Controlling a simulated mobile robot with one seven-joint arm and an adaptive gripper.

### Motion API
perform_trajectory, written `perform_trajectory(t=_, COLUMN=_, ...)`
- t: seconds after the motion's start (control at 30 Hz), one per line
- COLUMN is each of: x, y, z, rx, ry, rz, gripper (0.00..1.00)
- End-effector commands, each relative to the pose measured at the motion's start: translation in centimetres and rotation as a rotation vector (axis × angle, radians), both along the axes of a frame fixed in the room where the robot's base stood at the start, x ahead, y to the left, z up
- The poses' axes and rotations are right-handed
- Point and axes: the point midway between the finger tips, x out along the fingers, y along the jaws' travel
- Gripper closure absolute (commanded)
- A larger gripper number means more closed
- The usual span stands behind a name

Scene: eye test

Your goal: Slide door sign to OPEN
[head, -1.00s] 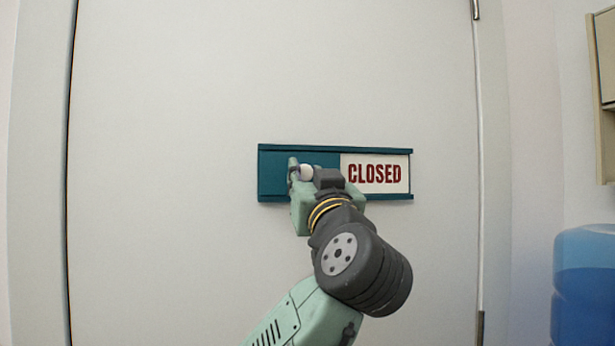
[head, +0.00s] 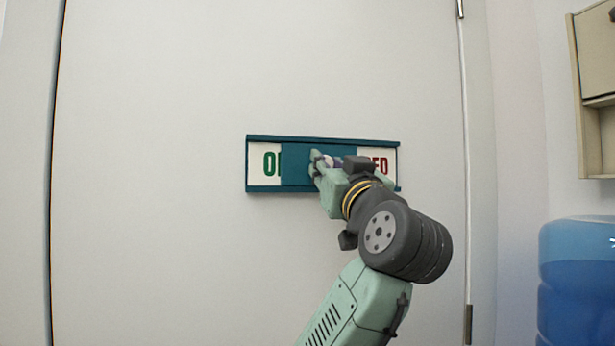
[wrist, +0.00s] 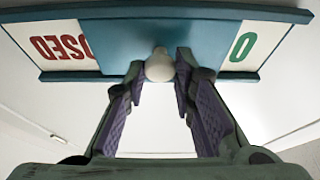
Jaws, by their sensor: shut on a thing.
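The door sign (head: 322,139) is a long teal frame on the white door. Its teal sliding cover (head: 296,166) stands around the middle of the frame. To its left, a green "O" and part of another letter (head: 267,163) show on white. To its right, the end of red "CLOSED" (head: 377,163) shows, partly behind my gripper. My gripper (head: 324,163) is shut on the cover's white round knob (head: 329,160). In the wrist view, the knob (wrist: 159,66) sits between the purple-padded fingers, and the lettering appears upside down on both sides of the cover.
The door (head: 180,240) is flat and clear around the sign. A blue water bottle (head: 578,285) stands at the lower right, and a beige wall cabinet (head: 590,100) hangs at the upper right.

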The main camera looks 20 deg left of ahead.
Motion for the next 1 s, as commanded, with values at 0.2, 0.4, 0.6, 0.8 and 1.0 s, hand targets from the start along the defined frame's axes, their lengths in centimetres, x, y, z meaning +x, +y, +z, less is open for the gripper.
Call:
perform_trajectory(t=0.2, x=2.1, y=-3.2, z=-0.1, rx=0.002, ry=0.003, rz=-0.005, gripper=1.00)
perform_trajectory(t=0.4, x=4.0, y=-5.9, z=0.0, rx=0.002, ry=0.004, rz=-0.004, gripper=1.00)
perform_trajectory(t=0.6, x=5.0, y=-7.5, z=0.0, rx=0.002, ry=0.001, rz=-0.001, gripper=1.00)
perform_trajectory(t=0.8, x=5.3, y=-7.9, z=0.1, rx=0.004, ry=0.000, rz=-0.003, gripper=1.00)
perform_trajectory(t=1.0, x=5.3, y=-8.0, z=0.1, rx=0.005, ry=0.000, rz=-0.005, gripper=1.00)
